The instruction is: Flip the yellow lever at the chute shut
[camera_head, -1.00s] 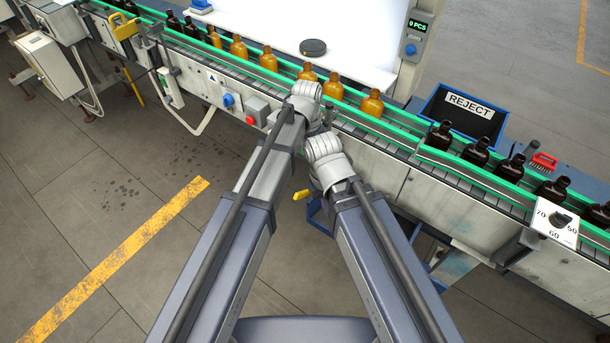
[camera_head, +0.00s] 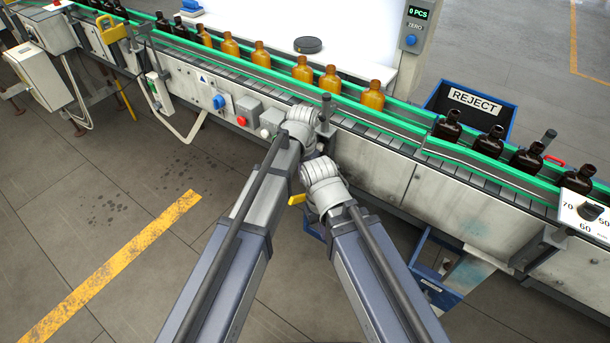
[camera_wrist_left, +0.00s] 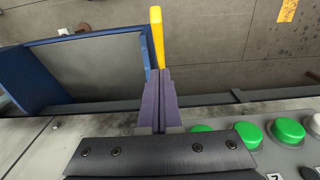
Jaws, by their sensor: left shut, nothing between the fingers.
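The yellow lever (camera_head: 297,199) shows in the head view just left of my right wrist, below the conveyor's front side. It also shows in the left wrist view as a narrow yellow bar (camera_wrist_left: 157,35) at top centre. My left gripper (camera_wrist_left: 160,73) is shut and empty, its tips at the bar's near end; I cannot tell whether they touch. The open blue-walled chute (camera_wrist_left: 105,38) lies left of the lever in the left wrist view. In the head view my left gripper is hidden behind its wrist, and my right gripper is hidden too.
Green buttons (camera_wrist_left: 248,134) sit right of my left gripper. The conveyor (camera_head: 385,165) carries amber and dark bottles. A blue REJECT bin (camera_head: 470,108) stands behind it. A blue container (camera_head: 435,290) stands below, right of my arms. The floor at left is clear.

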